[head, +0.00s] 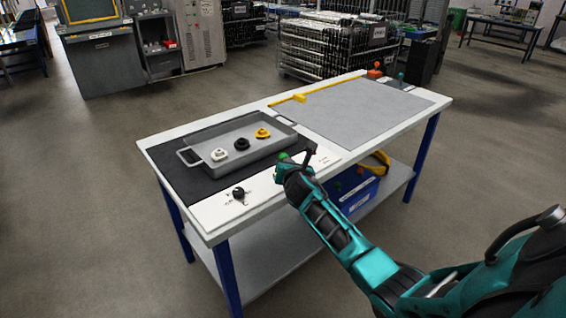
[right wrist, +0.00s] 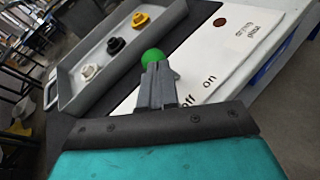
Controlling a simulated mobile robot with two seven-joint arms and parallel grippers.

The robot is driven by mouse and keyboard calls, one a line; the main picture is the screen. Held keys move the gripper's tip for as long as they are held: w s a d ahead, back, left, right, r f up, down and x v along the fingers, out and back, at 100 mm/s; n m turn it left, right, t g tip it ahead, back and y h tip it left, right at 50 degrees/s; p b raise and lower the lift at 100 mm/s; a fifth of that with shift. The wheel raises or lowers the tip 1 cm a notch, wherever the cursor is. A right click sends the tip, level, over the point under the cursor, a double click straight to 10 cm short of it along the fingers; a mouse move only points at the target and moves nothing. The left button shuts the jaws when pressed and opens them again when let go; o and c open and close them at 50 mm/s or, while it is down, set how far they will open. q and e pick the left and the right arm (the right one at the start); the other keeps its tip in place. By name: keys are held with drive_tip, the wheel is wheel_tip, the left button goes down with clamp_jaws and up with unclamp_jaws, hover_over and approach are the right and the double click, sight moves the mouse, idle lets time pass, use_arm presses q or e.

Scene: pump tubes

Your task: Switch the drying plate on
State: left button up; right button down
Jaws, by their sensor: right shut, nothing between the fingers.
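The drying plate (head: 172,160) is a dark flat surface at the left end of the table, under a grey tray (head: 199,159). A white panel (head: 218,212) runs along its front edge. In the right wrist view this panel (right wrist: 262,32) reads "drying plate", "off" and "on". A green ball knob (head: 283,156) stands on the panel; it also shows in the right wrist view (right wrist: 152,57), directly past my fingertips. My right gripper (head: 285,167) is shut and empty, right at the knob; I cannot tell whether it touches. The knob's stem is hidden by the fingers. My left gripper is not in view.
The tray holds a white part (head: 219,154), a black part (head: 242,144) and a yellow part (head: 262,133). A black knob (head: 238,193) sits on the panel's left. A grey mat (head: 360,108) at the table's right is clear. A blue bin (head: 357,193) stands on the lower shelf.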

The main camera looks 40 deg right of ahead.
drive_tip(key=shift+d+r+m+p, duration=0.3)
drive_tip(key=shift+d+r+p, duration=0.05)
drive_tip(key=shift+r+p, duration=0.2)
drive_tip(key=shift+d+p, duration=0.15)
drive_tip(key=shift+p, duration=0.25)
drive_tip(key=shift+d+p, duration=0.3)
drive_tip(key=shift+p, duration=0.05)
drive_tip(key=shift+w+d, duration=0.1)
drive_tip(key=shift+d, duration=0.3)
drive_tip(key=shift+w+d+f+p, duration=0.15)
drive_tip(key=shift+d+p, duration=0.25)
drive_tip(key=shift+d, duration=0.35)
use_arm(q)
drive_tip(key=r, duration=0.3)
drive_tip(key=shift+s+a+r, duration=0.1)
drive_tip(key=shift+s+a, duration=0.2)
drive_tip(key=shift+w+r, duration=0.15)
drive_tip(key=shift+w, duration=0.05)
use_arm(e)
drive_tip(key=shift+r+p, duration=0.85)
drive_tip(key=shift+p, duration=0.05)
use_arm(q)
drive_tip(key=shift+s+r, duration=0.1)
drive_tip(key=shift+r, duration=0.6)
